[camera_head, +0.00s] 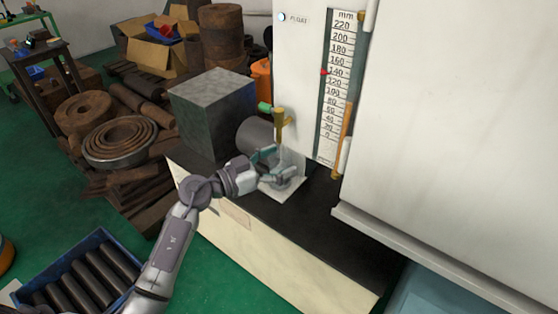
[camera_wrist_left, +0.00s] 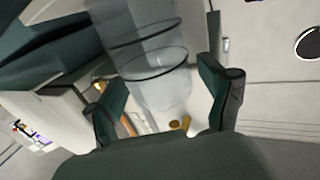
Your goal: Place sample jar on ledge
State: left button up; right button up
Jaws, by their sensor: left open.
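The sample jar is a clear glass cylinder with dark ring lines, large in the left wrist view (camera_wrist_left: 152,62). In the head view the jar (camera_head: 283,182) is small and faint, over a white square patch on the black ledge (camera_head: 318,228), below a brass tap (camera_head: 279,118). My left gripper (camera_head: 274,164) is at the jar, just under the tap. In the wrist view its fingers (camera_wrist_left: 168,95) are apart, with the jar between or just beyond them. I cannot tell whether they touch it. My right gripper is not in view.
A white cabinet with a millimetre scale (camera_head: 338,90) rises behind the ledge. A grey block (camera_head: 212,112) and a grey cylinder (camera_head: 255,137) stand left of the tap. The ledge's right part is clear. A blue crate of dark bars (camera_head: 82,275) is on the floor.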

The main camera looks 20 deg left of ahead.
pick_arm(q)
jog(key=shift+a+r, duration=0.1)
jog(key=shift+r, duration=0.05)
jog(key=p+v, duration=0.1)
jog(key=v, duration=1.1)
jog(key=s+a+f+n+y, duration=0.25)
jog(key=f+n+y, duration=0.35)
jog(key=f, duration=0.6)
jog(key=s+a+f+n+y, duration=0.1)
jog(key=a+f+n+y, duration=0.25)
jog(key=f+y, duration=0.6)
jog(key=s+d+f+m+g+h, duration=0.1)
jog(key=s+d+f+g+h, duration=0.1)
jog(key=s+d+f+g, duration=0.3)
jog(key=s+d+f+m+g+h, duration=0.1)
jog(key=s+d+f+g, duration=0.5)
jog(key=s+f, duration=0.8)
jog(key=shift+s+f+m+h, duration=0.3)
jog(key=shift+s+m, duration=0.35)
jog(key=shift+s, duration=0.45)
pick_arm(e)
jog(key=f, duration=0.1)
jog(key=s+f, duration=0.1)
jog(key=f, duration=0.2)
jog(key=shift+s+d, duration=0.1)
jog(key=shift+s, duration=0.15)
